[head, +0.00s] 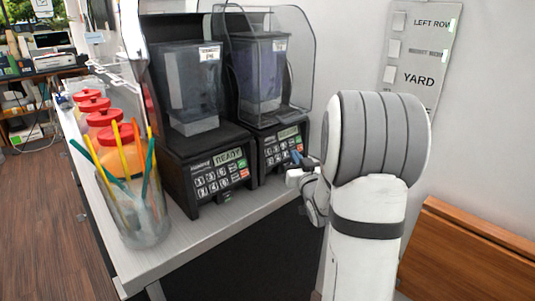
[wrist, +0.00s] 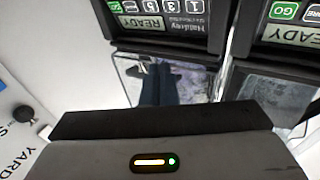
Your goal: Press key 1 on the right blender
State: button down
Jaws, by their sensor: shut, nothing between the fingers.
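The right blender (head: 272,103) is black, with a clear hood and a front panel of white keys (head: 270,161) below a lit display. In the wrist view its panel is upside down, with the READY display (wrist: 138,21) and part of the key rows cut off by the top edge. My gripper (head: 297,157) is shut and empty, with bluish fingertips just in front of the right part of that panel. The fingers hide some keys in the head view. I cannot tell whether they touch the panel.
The left blender (head: 188,88) stands close beside it, also showing READY. A clear cup of colored straws (head: 138,218) and several red-lidded jars (head: 103,118) stand at the counter's left. A wall panel labelled YARD (head: 418,80) is at the right.

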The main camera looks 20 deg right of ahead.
aim_at(268, 152)
jog(key=w+a+f+b, duration=0.1)
jog(key=w+a+f, duration=0.1)
jog(key=w, duration=0.6)
jog(key=shift+a+f, duration=0.4)
jog(key=shift+a, duration=0.05)
jog(key=shift+s, duration=0.1)
dwell(1.6)
jog(key=shift+w+f+b, duration=0.15)
jog(key=shift+w+b, duration=0.05)
jog(key=shift+b, duration=0.2)
jog(key=shift+w+a+b, duration=0.15)
jog(key=shift+w+b, duration=0.1)
jog(key=shift+b, duration=0.05)
